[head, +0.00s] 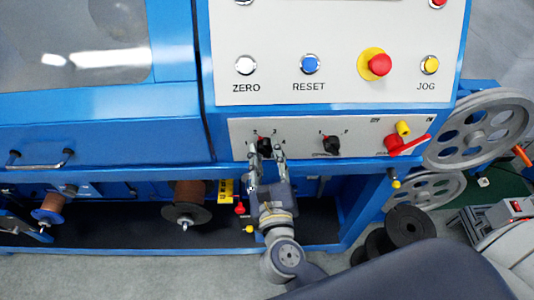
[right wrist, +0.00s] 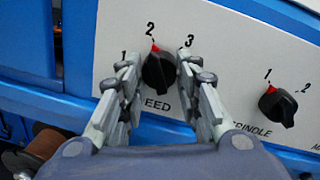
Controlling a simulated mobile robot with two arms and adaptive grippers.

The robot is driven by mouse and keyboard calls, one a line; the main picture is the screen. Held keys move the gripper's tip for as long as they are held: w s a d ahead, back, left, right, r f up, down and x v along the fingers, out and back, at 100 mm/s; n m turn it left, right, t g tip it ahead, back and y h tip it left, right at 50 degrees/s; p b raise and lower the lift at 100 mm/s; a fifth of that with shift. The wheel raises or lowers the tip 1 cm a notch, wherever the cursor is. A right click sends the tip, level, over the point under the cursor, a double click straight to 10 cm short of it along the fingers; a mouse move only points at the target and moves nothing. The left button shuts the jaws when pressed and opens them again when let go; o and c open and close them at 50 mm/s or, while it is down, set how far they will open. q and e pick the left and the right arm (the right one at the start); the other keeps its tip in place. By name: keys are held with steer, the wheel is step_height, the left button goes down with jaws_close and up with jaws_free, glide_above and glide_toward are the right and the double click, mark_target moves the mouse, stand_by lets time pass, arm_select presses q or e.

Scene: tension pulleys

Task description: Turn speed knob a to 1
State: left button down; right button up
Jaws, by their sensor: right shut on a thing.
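The speed knob (right wrist: 158,72) is a black knob with a red pointer on a white panel, labelled with 1, 2 and 3. Its red pointer is at about the 2 in the right wrist view. My right gripper (right wrist: 154,78) has its fingers on both sides of this knob, shut on it. In the head view the knob (head: 265,143) shows between the tips of my right gripper (head: 265,152), which partly hide the panel's markings. The label under the knob is partly covered, with "EED" showing. My left gripper is not in view.
A second black knob (right wrist: 278,106) marked 1 and 2 sits to the right; it also shows in the head view (head: 331,145). A red handle (head: 405,146) is farther right. Above are the red emergency button (head: 379,65) and the blue RESET button (head: 310,64).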

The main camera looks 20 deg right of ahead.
steer(key=shift+r+n+p, duration=0.2)
steer(key=shift+n+p, duration=0.1)
steer(key=shift+p, duration=0.3)
steer(key=n+p, duration=0.4)
steer(key=p, duration=0.1)
steer(key=n+p, duration=0.4)
steer(key=p, duration=0.1)
steer(key=shift+r+g+p, duration=0.2)
steer(key=shift+g+p, duration=0.1)
steer(key=shift+p, duration=0.05)
steer(key=shift+f+n+p, duration=0.15)
steer(key=shift+n+p, duration=1.05)
steer(key=shift+n, duration=0.1)
steer(key=o, duration=1.1)
steer(key=shift+f, duration=0.1)
steer(key=shift+s, duration=0.1)
steer(key=v, duration=1.1)
steer(key=shift+s+a, duration=0.25)
steer(key=shift+s, duration=0.1)
